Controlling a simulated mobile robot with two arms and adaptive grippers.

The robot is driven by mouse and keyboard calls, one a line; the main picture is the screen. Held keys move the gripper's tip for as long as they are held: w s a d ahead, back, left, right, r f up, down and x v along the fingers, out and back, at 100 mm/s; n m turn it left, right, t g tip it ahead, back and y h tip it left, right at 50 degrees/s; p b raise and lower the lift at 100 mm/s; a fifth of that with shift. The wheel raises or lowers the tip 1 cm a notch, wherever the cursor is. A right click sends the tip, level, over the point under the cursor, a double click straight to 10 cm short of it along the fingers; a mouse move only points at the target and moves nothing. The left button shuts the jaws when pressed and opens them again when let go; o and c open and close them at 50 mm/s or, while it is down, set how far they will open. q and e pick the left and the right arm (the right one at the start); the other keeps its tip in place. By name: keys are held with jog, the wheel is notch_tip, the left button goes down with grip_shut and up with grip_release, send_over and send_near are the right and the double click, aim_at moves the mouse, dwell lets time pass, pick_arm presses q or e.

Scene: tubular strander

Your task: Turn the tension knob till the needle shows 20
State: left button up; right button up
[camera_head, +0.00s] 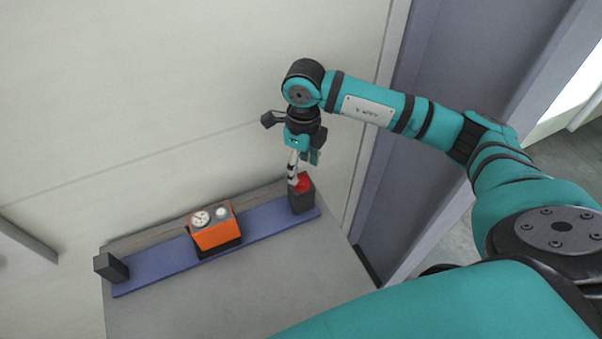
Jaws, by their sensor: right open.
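An orange box (217,235) on a blue rail carries a round white dial (201,218) and a small pale round part (222,212) beside it. The needle and its reading are too small to make out. At the rail's right end a dark block (302,203) has a red part (303,182) on top, which looks like a knob. My right gripper (297,178) is open and points down at the red part, with a pale finger beside or in front of it. I cannot tell whether it touches. My left gripper is out of view.
The blue rail (165,262) lies along a grey table (240,285). A dark block (111,267) stands at its left end. A pale wall (150,90) rises close behind the table. The front of the table is clear.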

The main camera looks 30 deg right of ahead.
aim_at(302, 176)
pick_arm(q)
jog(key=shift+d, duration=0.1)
pick_arm(e)
notch_tip(302, 176, up, 8)
jog(key=shift+d, duration=0.15)
jog(key=shift+w, duration=0.1)
dwell(1.4)
